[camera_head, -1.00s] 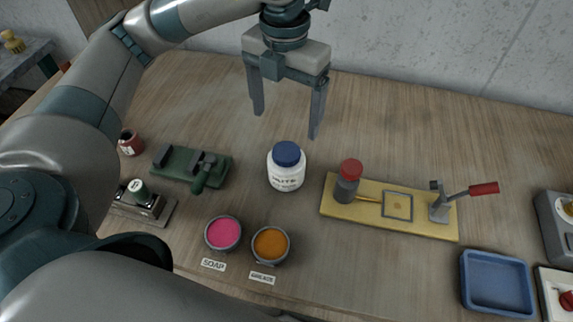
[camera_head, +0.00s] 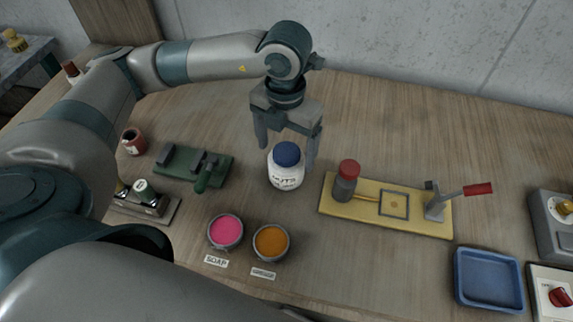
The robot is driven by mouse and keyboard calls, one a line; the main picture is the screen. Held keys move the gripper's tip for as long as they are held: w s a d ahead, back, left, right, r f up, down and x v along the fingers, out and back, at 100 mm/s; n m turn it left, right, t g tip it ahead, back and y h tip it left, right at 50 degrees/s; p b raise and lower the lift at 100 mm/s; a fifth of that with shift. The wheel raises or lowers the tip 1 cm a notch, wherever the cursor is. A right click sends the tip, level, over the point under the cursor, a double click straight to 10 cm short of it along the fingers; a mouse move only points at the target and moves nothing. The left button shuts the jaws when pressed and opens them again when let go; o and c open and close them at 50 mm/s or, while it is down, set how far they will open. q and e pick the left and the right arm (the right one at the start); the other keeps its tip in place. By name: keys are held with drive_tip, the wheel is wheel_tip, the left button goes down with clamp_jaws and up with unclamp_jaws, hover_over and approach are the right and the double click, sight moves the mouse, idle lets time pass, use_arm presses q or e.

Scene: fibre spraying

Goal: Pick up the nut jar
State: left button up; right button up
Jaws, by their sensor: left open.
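The nut jar (camera_head: 286,177) is a white jar with a blue lid and a label reading "NUTS". It stands upright on the wooden table, near the middle of the head view. My left gripper (camera_head: 286,158) points down at the jar and is open. One finger is to the left of the lid and the other to the right, partly behind the jar. Whether the fingers touch the jar cannot be told. My right gripper is not in view.
A yellow board (camera_head: 420,223) with a red-capped bottle (camera_head: 346,182) and a red-handled lever stands to the right. A green device (camera_head: 190,168) is to the left. Pink (camera_head: 225,231) and orange (camera_head: 270,242) bowls are in front. A blue tray (camera_head: 488,280) lies at lower right.

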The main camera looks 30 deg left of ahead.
sight(283, 178)
use_arm(q)
drive_tip(key=shift+f, duration=0.1)
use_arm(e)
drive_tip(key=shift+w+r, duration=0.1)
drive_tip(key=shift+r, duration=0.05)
use_arm(q)
drive_tip(key=shift+f+p, duration=0.2)
drive_tip(key=shift+p, duration=0.1)
wheel_tip(283, 178, down, 4)
drive_tip(key=shift+r+p, duration=0.2)
drive_tip(key=shift+p, duration=0.7)
drive_tip(key=shift+f, duration=0.5)
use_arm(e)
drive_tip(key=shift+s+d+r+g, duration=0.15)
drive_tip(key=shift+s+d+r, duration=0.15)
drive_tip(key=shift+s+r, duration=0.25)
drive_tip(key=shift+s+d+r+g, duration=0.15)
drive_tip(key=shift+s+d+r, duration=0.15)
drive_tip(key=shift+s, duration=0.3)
use_arm(q)
drive_tip(key=c, duration=1.2)
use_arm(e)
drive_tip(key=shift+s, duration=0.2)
